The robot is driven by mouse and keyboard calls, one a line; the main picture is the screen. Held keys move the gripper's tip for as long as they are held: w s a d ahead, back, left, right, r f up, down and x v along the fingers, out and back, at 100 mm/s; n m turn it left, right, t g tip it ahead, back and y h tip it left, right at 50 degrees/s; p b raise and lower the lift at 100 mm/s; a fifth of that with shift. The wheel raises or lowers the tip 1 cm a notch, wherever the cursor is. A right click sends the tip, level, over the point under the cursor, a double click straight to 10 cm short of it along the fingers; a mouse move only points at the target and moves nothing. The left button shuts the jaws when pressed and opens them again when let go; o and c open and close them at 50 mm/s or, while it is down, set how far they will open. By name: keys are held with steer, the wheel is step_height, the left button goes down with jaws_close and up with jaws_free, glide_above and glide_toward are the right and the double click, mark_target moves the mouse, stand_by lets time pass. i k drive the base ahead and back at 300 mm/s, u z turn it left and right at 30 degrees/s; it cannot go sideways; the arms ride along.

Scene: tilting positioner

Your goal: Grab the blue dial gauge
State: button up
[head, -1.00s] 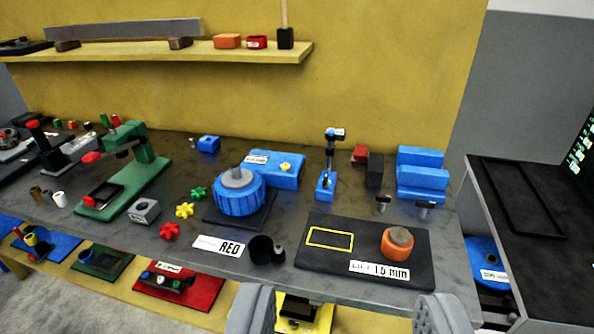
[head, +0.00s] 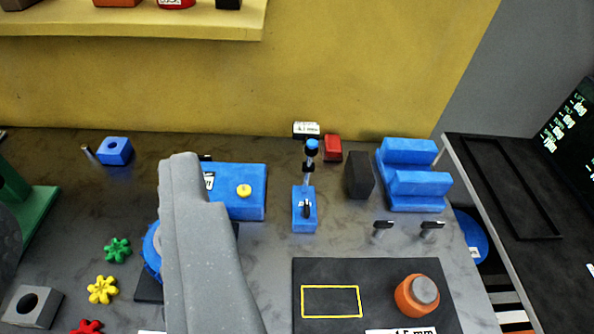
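The blue dial gauge (head: 311,148) appears as a small blue round head on a thin dark and silver post, rising from a blue block base (head: 304,210). It stands upright on the grey bench, right of centre, with a small white-and-black label behind its top. My gripper (head: 92,185) is open, left of the gauge and apart from it. One large grey finger crosses the picture left of centre; only a sliver of the other shows at the left edge. The near finger hides most of a blue round fixture.
A blue block with a yellow knob (head: 244,191) stands close left of the gauge. A black block (head: 359,175), a red block (head: 333,148) and blue stepped blocks (head: 418,185) stand to its right. A black mat (head: 328,270) with an orange part lies in front.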

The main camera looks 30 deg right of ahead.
mark_target(303, 131)
steer(key=z, duration=0.25)
steer(key=i, duration=0.9)
steer(key=z, duration=0.5)
